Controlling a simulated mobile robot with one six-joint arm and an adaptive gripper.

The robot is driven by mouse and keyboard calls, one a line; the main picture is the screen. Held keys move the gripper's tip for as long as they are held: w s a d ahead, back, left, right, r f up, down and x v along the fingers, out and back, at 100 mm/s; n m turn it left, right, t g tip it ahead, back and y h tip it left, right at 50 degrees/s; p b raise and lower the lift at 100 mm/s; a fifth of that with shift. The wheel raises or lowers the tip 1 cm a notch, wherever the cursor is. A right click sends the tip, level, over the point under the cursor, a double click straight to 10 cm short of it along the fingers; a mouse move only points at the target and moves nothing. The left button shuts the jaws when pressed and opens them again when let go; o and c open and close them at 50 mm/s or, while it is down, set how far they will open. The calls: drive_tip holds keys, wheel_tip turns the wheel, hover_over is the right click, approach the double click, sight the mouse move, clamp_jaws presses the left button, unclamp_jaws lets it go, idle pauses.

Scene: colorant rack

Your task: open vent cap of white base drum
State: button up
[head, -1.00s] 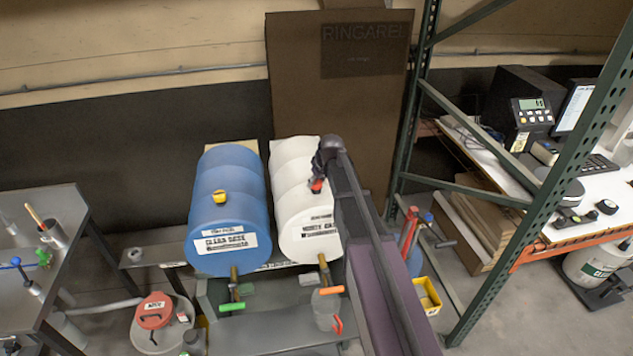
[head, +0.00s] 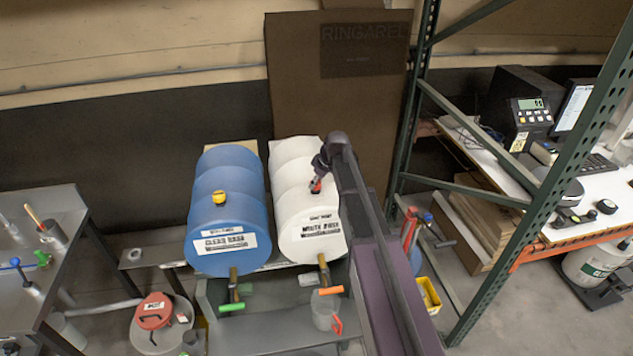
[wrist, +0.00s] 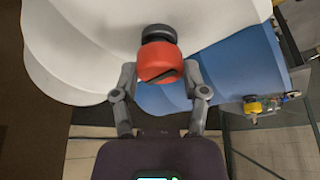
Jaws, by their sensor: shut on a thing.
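The white drum (head: 296,205) lies on its side on a stand, its labelled end facing me. Its red vent cap (head: 315,185) is on the upper side near that end. My gripper (head: 317,180) is at the cap, partly hidden by my arm. In the wrist view the red cap (wrist: 158,62) with a black part beyond it stands against the white drum (wrist: 85,40). My gripper's fingers (wrist: 160,78) are on either side of the red cap and shut on it. Whether the cap is turned or loosened I cannot tell.
A blue drum (head: 226,215) with a yellow cap (head: 219,197) lies just left. Below are taps with a green handle (head: 231,307) and an orange handle (head: 331,290). A green rack post (head: 410,110) stands to the right, and a metal table (head: 60,240) is at left.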

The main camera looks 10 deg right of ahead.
drive_tip(key=o, duration=1.2)
drive_tip(key=shift+c, duration=0.2)
drive_tip(key=shift+m, duration=0.5)
